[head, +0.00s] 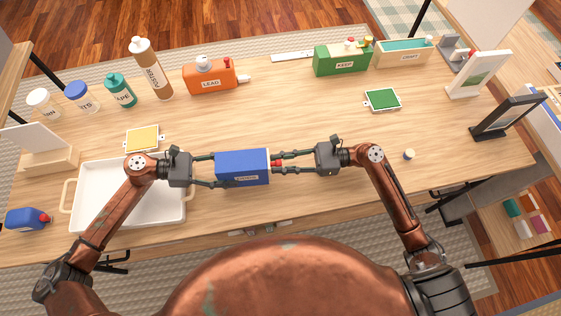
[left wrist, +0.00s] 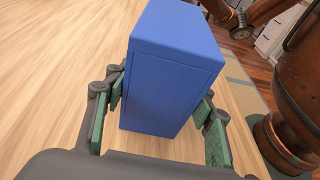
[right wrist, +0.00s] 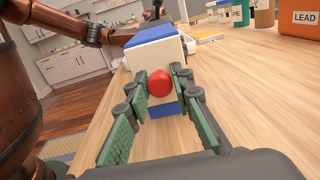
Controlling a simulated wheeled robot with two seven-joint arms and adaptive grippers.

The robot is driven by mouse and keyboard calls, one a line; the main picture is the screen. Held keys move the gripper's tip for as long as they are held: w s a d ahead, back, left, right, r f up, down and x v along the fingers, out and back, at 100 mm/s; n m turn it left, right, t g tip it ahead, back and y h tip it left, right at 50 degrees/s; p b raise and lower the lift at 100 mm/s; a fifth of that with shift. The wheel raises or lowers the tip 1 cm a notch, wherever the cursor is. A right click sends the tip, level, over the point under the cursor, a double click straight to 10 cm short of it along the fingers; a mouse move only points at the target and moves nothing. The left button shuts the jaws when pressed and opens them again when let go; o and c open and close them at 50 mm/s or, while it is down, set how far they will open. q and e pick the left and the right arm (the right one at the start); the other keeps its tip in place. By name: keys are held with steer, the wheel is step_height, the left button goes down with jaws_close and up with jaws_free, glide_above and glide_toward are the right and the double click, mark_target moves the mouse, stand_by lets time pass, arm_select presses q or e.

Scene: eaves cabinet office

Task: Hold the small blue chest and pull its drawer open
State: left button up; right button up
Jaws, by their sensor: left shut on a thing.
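The pale drawer front (right wrist: 155,58) and round red knob (right wrist: 159,83) face right, towards my right gripper (head: 277,164). In the right wrist view its open fingers stand on either side of the knob. I cannot tell whether they touch it.
A yellow-topped pad (head: 142,138) and a green one (head: 382,99) lie behind. Bottles, an orange LEAD container (head: 210,76) and a green box (head: 342,59) line the back. A small round piece (head: 408,154) lies right.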

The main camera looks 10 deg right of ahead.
jaws_close()
steer(key=d, duration=0.7)
steer(key=s+d, duration=0.1)
steer(key=d, duration=0.3)
steer(key=shift+d, duration=0.3)
steer(key=o, duration=0.5)
jaws_free()
steer(key=shift+a, duration=0.1)
step_height(320, 180, up, 10)
